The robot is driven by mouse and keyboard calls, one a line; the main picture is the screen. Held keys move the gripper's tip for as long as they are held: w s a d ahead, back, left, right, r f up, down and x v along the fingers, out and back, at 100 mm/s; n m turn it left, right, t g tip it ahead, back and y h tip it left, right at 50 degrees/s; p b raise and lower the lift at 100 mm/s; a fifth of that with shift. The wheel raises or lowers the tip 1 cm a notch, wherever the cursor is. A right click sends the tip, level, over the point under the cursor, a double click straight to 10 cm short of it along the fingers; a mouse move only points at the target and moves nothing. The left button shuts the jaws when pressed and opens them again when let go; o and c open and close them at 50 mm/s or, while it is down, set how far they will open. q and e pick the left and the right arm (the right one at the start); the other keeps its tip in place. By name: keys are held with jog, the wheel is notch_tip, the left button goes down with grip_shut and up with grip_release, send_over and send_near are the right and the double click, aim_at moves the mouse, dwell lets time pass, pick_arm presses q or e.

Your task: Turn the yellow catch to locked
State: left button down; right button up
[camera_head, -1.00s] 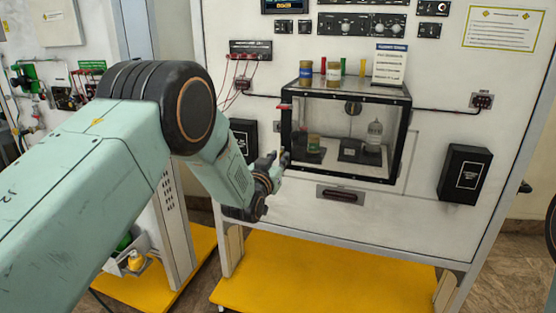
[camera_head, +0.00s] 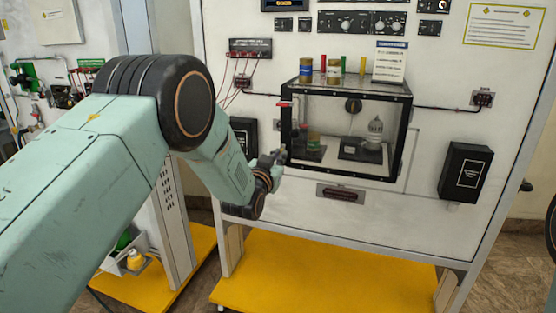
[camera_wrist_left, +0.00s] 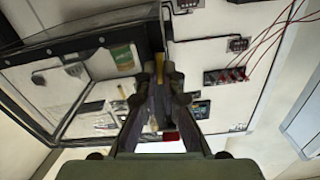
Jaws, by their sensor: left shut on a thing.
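The clear case (camera_head: 345,178) with a black frame is fixed to the white panel. My left gripper (camera_head: 277,157) is at the lower part of the case's left front edge. In the left wrist view, my left gripper (camera_wrist_left: 160,72) has its fingers close together, shut at a small yellow piece, the yellow catch (camera_wrist_left: 174,75). Its fingertips partly cover the catch, so its exact turn is unclear. In the head view the gripper hides the catch. A red piece (camera_head: 284,104) sits at the case's upper left corner. My right gripper is not in view.
Several small jars and a sign (camera_head: 389,62) stand on top of the case. A jar (camera_head: 313,142) and a glass vessel (camera_head: 374,132) stand inside. A black box (camera_head: 465,172) is on the panel to the right. A handle (camera_head: 340,193) lies below the case.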

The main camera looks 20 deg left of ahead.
pick_arm(q)
jog(key=shift+d+f+m+b, duration=0.15)
jog(key=shift+m+b, duration=0.95)
jog(key=shift+m, duration=1.6)
jog(key=shift+d+f+m+b, duration=0.1)
jog(key=shift+m+b, duration=1.05)
jog(key=shift+m, duration=1.55)
jog(key=shift+d+f+m+b, duration=0.15)
jog(key=shift+m+b, duration=0.95)
jog(key=shift+m, duration=1.6)
jog(key=shift+a, duration=0.1)
jog(key=c, duration=1.5)
grip_release()
jog(key=shift+s, duration=0.1)
